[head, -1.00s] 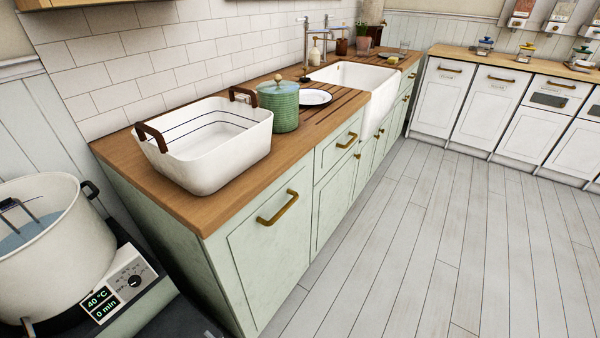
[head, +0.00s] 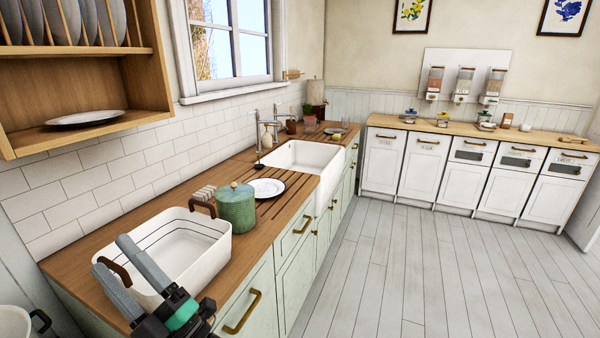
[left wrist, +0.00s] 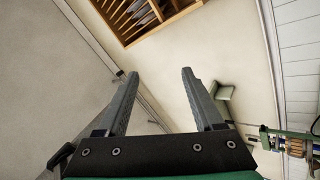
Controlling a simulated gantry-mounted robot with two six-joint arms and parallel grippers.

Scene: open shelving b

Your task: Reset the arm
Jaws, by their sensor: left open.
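My left gripper (head: 136,268) shows at the lower left of the head view, in front of the white basin. Its two grey fingers are apart with nothing between them. In the left wrist view the open fingers (left wrist: 158,98) point at a bare pale surface, with no object between them. My right gripper is in neither view.
A white basin (head: 215,246) with brown handles, a green lidded pot (head: 236,212) and a white plate (head: 267,188) stand on the wooden counter (head: 88,243). A wooden plate rack (head: 146,85) hangs above. The grey floor (head: 400,275) is clear.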

